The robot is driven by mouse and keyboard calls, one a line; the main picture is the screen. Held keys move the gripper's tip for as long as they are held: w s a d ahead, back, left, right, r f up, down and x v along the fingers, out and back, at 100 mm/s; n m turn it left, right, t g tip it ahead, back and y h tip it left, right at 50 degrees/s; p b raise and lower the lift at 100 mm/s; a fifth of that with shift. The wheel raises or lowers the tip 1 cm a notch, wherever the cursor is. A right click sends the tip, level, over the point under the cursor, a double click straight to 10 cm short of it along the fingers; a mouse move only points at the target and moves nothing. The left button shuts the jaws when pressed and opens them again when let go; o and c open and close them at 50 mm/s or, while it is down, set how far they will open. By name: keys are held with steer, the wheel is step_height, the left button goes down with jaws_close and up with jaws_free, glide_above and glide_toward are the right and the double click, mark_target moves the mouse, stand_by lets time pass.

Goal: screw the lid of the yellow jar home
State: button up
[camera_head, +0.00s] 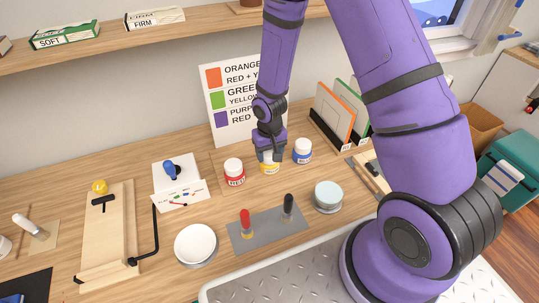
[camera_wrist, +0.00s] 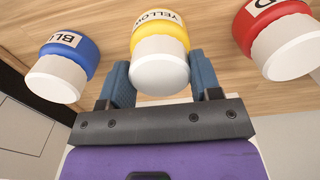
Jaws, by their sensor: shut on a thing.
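The yellow jar (camera_head: 269,169) stands on the desk between the red jar and the blue jar. It has a yellow labelled body and a white lid. In the wrist view the yellow jar (camera_wrist: 160,35) shows its label at the top, with its white lid (camera_wrist: 160,70) between my blue-grey fingers. My gripper (camera_head: 268,152) is above the yellow jar, pointing down, and is shut on the lid. The lid is hidden behind the fingers in the head view. Whether any gap is left between lid and jar cannot be told.
The red jar (camera_head: 234,172) and blue jar (camera_head: 302,151) stand close on either side, both with white lids. A colour-mixing sign (camera_head: 225,125) leans behind. In front are a grey mat (camera_head: 265,232) with two tools, a white round dish (camera_head: 195,243) and a pale round tin (camera_head: 328,196).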

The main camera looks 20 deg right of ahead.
stand_by(0.3)
steer(key=m, duration=0.8)
steer(key=m, duration=0.5)
steer(key=shift+f, duration=0.1)
steer(key=m, duration=0.3)
